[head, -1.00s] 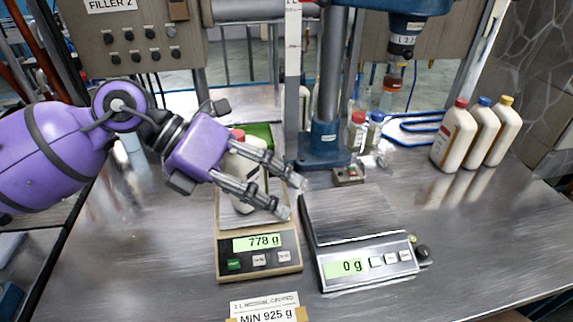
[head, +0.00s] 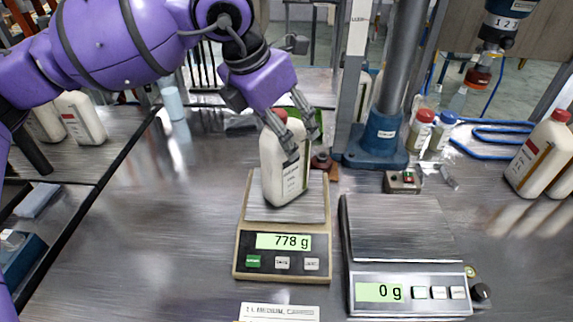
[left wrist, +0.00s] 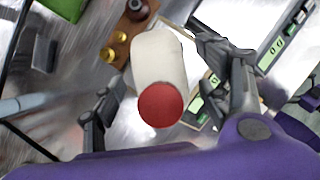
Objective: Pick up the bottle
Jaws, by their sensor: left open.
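A white bottle with a red cap (head: 284,172) stands upright on the left scale (head: 283,234), whose display reads 778 g. It also shows in the left wrist view (left wrist: 158,62), with its red cap towards the camera. My left gripper (head: 294,136) is open at the upper part of the bottle, with its fingers pointing down. In the left wrist view the fingers (left wrist: 165,110) are spread on both sides of the bottle; whether they touch it I cannot tell. My right gripper is not in view.
A second scale (head: 405,240), empty and reading 0 g, stands to the right. A blue column stand (head: 383,135) is behind, with small bottles (head: 420,132) beside it. White bottles (head: 540,152) stand at far right. A label card (head: 279,311) lies in front.

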